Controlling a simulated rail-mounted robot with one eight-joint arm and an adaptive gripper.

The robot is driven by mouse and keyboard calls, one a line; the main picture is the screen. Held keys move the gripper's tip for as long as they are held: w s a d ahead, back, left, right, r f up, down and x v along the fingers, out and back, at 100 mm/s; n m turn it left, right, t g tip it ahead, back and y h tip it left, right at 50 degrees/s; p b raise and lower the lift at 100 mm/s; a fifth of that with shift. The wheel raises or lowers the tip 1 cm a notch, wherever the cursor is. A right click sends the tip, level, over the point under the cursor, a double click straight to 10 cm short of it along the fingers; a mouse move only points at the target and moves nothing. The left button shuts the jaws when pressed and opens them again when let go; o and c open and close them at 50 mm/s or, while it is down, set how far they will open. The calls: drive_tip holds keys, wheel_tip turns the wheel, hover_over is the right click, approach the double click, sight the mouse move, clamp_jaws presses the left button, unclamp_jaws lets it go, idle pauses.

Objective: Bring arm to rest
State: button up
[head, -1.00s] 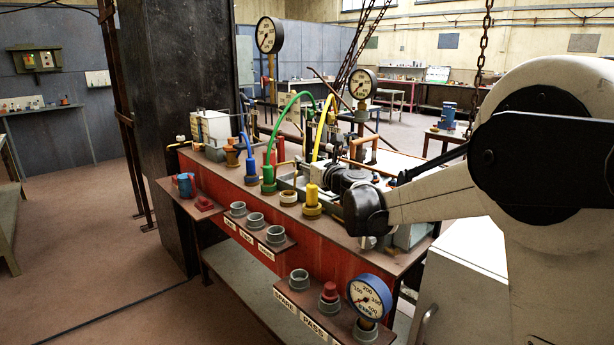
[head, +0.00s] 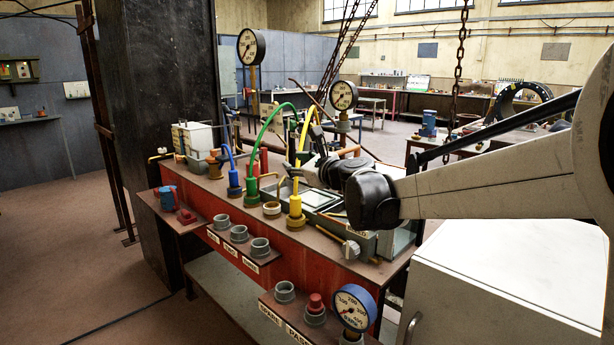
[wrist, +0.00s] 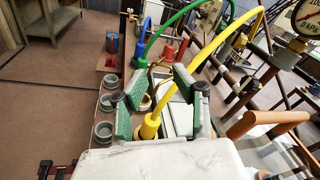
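My gripper (wrist: 160,84) shows in the wrist view with its two green-padded fingers spread apart. It is open, and I see nothing clamped between the pads. The yellow plug (wrist: 149,125) and its yellow hose show between and beyond the fingers; I cannot tell how close they are. In the head view my arm reaches in from the right, its dark wrist over the right part of the red bench (head: 300,240). The yellow plug (head: 296,210) stands upright left of the wrist. In that view my gripper is hard to make out among the bench fittings.
Blue (head: 234,180) and green (head: 252,178) hoses stand left of the yellow one. Pressure gauges (head: 343,96) rise behind. Grey cups (head: 239,233) and a blue gauge (head: 354,307) line the front shelves. A white cabinet (head: 500,275) stands at right, and a chain (head: 459,75) hangs behind my arm.

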drive_tip(key=s+d+f+n+g+h+p, duration=0.1)
drive_tip(key=s+d+n, duration=0.25)
drive_tip(key=s, duration=0.35)
drive_tip(key=s+d+f+n+g+h, duration=0.1)
drive_tip(key=s+d+n, duration=0.1)
drive_tip(key=s+n, duration=0.4)
drive_tip(key=s+d+n+g+h+p, duration=0.1)
drive_tip(key=s+d+n+g, duration=0.15)
drive_tip(key=s, duration=0.55)
drive_tip(key=s+d+f+n+h, duration=0.2)
drive_tip(key=s+d+f+n, duration=0.2)
drive_tip(key=s, duration=0.3)
drive_tip(key=s+d+f+n+g+h, duration=0.1)
drive_tip(key=s+d+f+n+h, duration=0.1)
drive_tip(key=s+d+f+n, duration=0.2)
drive_tip(key=s+d+f+n+g+h+p, duration=0.1)
drive_tip(key=s+d+f+n+h, duration=0.1)
drive_tip(key=s+d+f+n, duration=0.2)
drive_tip(key=s+d, duration=0.3)
drive_tip(key=s, duration=0.4)
drive_tip(key=shift+s+d+f, duration=0.35)
drive_tip(key=shift+s+f, duration=0.05)
